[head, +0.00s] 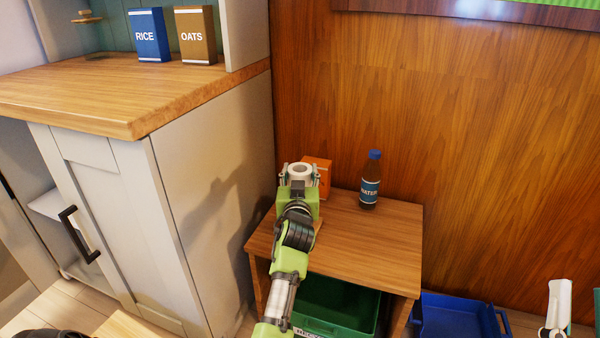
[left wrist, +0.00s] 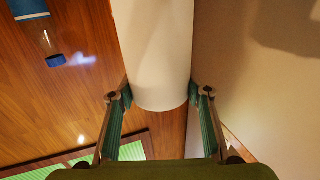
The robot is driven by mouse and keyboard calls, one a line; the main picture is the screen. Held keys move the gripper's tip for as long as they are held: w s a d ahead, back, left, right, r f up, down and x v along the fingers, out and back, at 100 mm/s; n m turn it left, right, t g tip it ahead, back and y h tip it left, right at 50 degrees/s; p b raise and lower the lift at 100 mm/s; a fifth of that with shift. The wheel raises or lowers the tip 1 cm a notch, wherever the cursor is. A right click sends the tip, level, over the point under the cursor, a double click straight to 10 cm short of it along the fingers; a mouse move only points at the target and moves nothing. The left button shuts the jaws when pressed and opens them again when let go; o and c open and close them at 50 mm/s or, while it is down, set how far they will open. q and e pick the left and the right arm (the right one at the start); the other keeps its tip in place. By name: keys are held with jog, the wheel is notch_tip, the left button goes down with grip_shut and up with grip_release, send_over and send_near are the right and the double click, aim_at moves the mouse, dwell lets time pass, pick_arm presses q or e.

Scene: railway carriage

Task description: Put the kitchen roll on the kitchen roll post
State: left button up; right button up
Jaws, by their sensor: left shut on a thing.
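The white kitchen roll (head: 300,170) is upright in my left gripper (head: 299,178), over the back left of the low wooden table. Its hollow top end shows in the head view. In the left wrist view the roll (left wrist: 155,45) stands between the two fingers, one on each side. My left gripper is shut on it. I cannot make out the kitchen roll post for sure; a small wooden piece (head: 86,18) shows in the cabinet niche at the upper left. My right gripper is not clearly in view.
The low table (head: 375,235) bears a blue-capped water bottle (head: 371,180) and an orange box (head: 321,170) close behind the roll. A green crate (head: 335,305) is underneath, a blue crate (head: 455,315) right. RICE (head: 149,36) and OATS (head: 195,36) boxes stand on the cabinet counter (head: 120,92).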

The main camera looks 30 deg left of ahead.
pick_arm(q)
jog(key=shift+f, duration=0.1)
pick_arm(e)
jog(key=shift+s+r, duration=0.25)
dwell(0.4)
pick_arm(q)
jog(key=shift+f, duration=0.1)
pick_arm(e)
jog(key=shift+s+r+t, duration=0.2)
jog(key=shift+r+t, duration=0.2)
jog(key=shift+s+r, duration=0.15)
jog(key=shift+s, duration=0.05)
pick_arm(q)
jog(key=o, duration=1.6)
jog(key=shift+c, duration=0.2)
pick_arm(e)
jog(key=shift+y, duration=0.4)
jog(key=shift+h, duration=0.3)
pick_arm(q)
notch_tip(320, 180, up, 10)
jog(key=shift+f, duration=0.1)
